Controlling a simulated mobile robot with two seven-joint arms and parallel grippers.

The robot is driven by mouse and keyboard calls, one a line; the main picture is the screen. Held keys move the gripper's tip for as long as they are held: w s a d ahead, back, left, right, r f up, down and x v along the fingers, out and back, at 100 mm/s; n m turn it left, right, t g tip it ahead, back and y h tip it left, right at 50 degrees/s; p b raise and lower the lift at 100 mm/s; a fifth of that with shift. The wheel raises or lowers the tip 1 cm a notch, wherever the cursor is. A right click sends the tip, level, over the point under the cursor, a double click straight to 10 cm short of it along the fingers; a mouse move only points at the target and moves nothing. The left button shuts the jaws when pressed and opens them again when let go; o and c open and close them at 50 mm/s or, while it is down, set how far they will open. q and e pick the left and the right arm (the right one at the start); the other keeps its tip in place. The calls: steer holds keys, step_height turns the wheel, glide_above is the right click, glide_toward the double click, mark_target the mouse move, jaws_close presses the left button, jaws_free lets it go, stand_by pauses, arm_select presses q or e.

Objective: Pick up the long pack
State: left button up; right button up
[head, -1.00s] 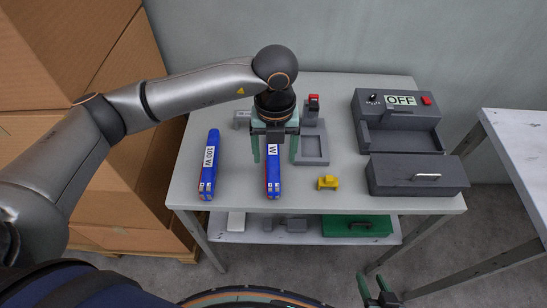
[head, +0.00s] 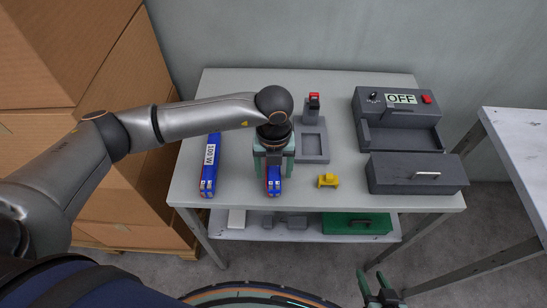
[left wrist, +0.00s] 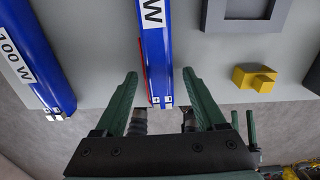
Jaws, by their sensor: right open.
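Two blue packs lie on the grey table. The left one (head: 208,181), labelled 100 W, lies free, and part of it also shows in the left wrist view (left wrist: 45,76). The other pack (head: 274,187), with a W visible on its label in the left wrist view (left wrist: 157,60), lies under my left gripper (head: 274,173). That gripper hides most of this pack in the head view, so I cannot compare their lengths. In the left wrist view its open fingers (left wrist: 160,74) stand on either side of the pack, with gaps. My right gripper (head: 380,285) is open and empty, below the table's front edge.
A yellow piece (head: 328,181) lies right of the gripper. Behind it stands a grey fixture (head: 313,146) with a red switch. A green case (head: 355,223) sits on the lower shelf.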

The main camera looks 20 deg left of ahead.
arm_select(q)
jaws_close()
stand_by(0.3)
steer(key=shift+r, duration=0.1)
steer(key=shift+w+r, duration=0.1)
steer(key=shift+r, duration=0.2)
steer(key=r, duration=0.3)
steer(key=shift+s+d+r, duration=0.15)
steer(key=shift+s, duration=0.15)
steer(key=s+d+r, duration=0.4)
steer(key=s+r, duration=0.5)
steer(key=s, duration=0.3)
steer(key=shift+s+d+b, duration=0.3)
steer(key=shift+d, duration=0.05)
